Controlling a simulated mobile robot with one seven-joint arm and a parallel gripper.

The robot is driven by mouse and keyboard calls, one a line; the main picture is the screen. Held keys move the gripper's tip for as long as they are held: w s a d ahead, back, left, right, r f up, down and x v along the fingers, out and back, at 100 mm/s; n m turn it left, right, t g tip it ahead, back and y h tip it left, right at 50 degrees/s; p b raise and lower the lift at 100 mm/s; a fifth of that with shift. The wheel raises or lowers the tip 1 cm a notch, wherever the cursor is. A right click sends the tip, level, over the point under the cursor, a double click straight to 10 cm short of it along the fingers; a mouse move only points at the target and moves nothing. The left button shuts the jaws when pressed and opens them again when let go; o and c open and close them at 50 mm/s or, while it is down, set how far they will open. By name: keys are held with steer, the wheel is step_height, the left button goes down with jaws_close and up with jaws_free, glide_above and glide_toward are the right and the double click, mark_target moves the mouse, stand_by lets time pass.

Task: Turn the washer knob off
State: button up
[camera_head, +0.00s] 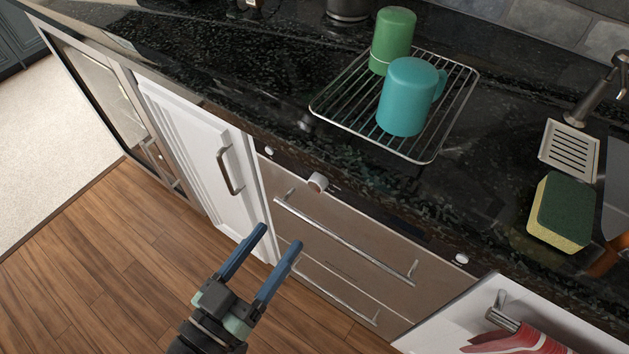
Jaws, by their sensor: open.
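The washer (345,220) is a brownish steel-fronted unit under the dark counter, with a long bar handle across its front. A knob (317,182) with a light body and a reddish face sticks out from its upper left, just under the counter edge. Smaller round buttons sit at the left (269,151) and right (461,258) of the same strip. My gripper (268,248) is open and empty, its two blue fingers apart. In the picture it is below and left of the knob, apart from it. I cannot tell the knob's exact setting.
On the counter (235,75), a wire rack (427,157) holds a green cup (393,40) and a teal mug (408,95). A sponge (561,212) lies near the sink and tap (597,92). A white cabinet door (190,135) is left of the washer. A red cloth (515,342) hangs lower right.

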mark_target(315, 187)
steer(key=x, duration=1)
steer(key=shift+w+d+p, duration=0.15)
steer(key=shift+w+p, duration=0.2)
steer(key=shift+p, duration=0.05)
jaws_close()
